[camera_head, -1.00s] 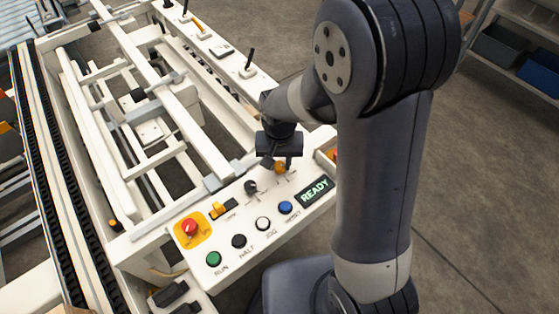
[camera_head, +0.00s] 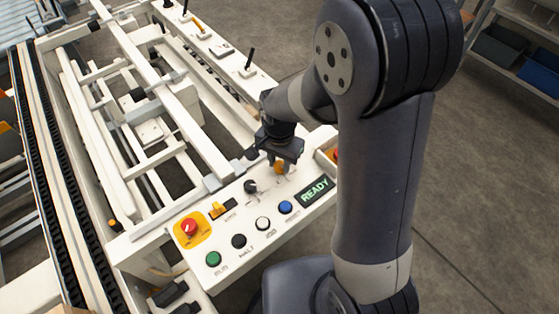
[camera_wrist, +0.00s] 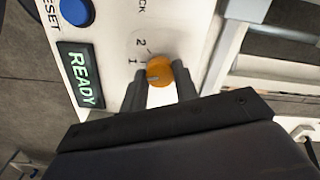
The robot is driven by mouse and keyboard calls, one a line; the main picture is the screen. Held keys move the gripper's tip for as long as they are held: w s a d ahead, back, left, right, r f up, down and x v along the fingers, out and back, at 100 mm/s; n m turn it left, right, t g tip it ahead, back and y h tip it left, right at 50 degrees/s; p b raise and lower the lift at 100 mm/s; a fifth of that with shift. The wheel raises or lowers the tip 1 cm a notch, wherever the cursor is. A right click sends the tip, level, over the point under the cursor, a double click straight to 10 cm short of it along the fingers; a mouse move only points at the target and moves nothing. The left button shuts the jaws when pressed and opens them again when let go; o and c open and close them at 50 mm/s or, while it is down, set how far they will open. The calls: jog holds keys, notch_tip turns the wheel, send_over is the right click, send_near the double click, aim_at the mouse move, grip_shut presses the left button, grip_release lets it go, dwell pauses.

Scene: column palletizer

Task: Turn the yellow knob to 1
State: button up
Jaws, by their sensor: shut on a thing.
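The yellow knob (camera_wrist: 160,71) sits on the white control panel (camera_wrist: 193,35), with the printed marks 1 and 2 beside it in the wrist view. A pale pointer line on the knob's face points toward the 1 side. My gripper (camera_wrist: 165,88) is shut on the knob, one finger on each side of it. In the head view the knob (camera_head: 280,168) shows just below my gripper (camera_head: 281,160), partly hidden by it.
The conveyor frame (camera_head: 205,140) stands behind.

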aim_at(279, 165)
jog(key=shift+m, duration=1.5)
jog(key=o, duration=1)
jog(key=shift+c, duration=0.2)
jog(key=shift+r, duration=0.1)
notch_tip(279, 165, up, 11)
jog(key=shift+f+p, duration=0.2)
jog(key=shift+p, duration=0.25)
notch_tip(279, 165, down, 11)
jog(key=shift+r+b, duration=0.1)
jog(key=shift+b, duration=0.4)
